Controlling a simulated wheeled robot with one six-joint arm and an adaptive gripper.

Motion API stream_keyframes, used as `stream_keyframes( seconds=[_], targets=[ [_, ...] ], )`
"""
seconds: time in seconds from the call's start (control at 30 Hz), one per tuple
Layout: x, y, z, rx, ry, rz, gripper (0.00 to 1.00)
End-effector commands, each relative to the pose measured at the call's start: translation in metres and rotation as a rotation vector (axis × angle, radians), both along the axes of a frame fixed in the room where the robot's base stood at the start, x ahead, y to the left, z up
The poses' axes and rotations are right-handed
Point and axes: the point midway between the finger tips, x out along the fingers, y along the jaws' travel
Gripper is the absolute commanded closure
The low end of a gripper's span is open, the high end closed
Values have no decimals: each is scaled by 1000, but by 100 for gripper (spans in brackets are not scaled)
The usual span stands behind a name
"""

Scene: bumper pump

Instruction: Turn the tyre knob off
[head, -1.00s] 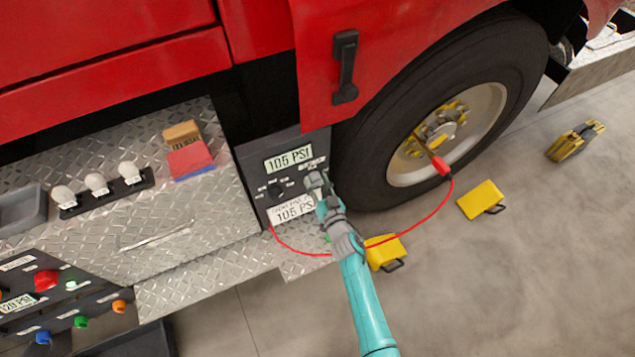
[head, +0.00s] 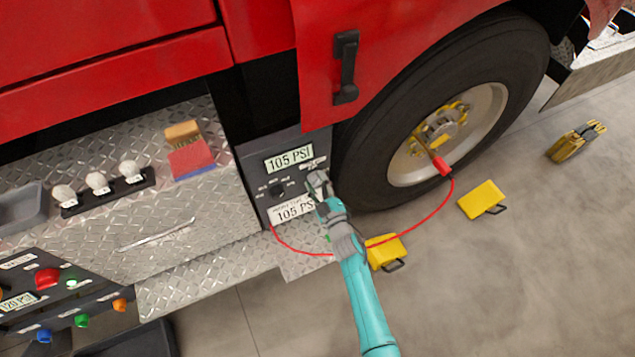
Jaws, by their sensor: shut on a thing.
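The dark control panel (head: 258,163) is beside the front tyre, with two 105 PSI readouts. My gripper (head: 317,180) is at the panel's right side, between the readouts and the tyre. Its jaws are closed on what appears to be the tyre knob, which they hide almost wholly. The knob's pointer cannot be made out. A small white label (head: 313,163) shows just above the jaws. A second black knob (head: 277,188), ringed by small white marks, stands left of my gripper and is not touched.
The big black tyre (head: 365,150) is close on the right of my gripper. A red hose (head: 425,222) runs from the panel's foot to the wheel, passing behind my arm. Yellow blocks (head: 482,199) lie on the floor. A diamond-plate step (head: 205,285) juts out below.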

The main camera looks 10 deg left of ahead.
Motion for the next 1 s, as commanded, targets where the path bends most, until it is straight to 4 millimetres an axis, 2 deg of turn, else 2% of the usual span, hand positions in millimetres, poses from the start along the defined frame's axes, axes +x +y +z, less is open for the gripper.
stream_keyframes(
  seconds=[0.5,1.0],
  targets=[
    [-3,4,-4,-365,-245,7,88],
    [-3,3,-7,-511,-337,6,88]
  ],
)
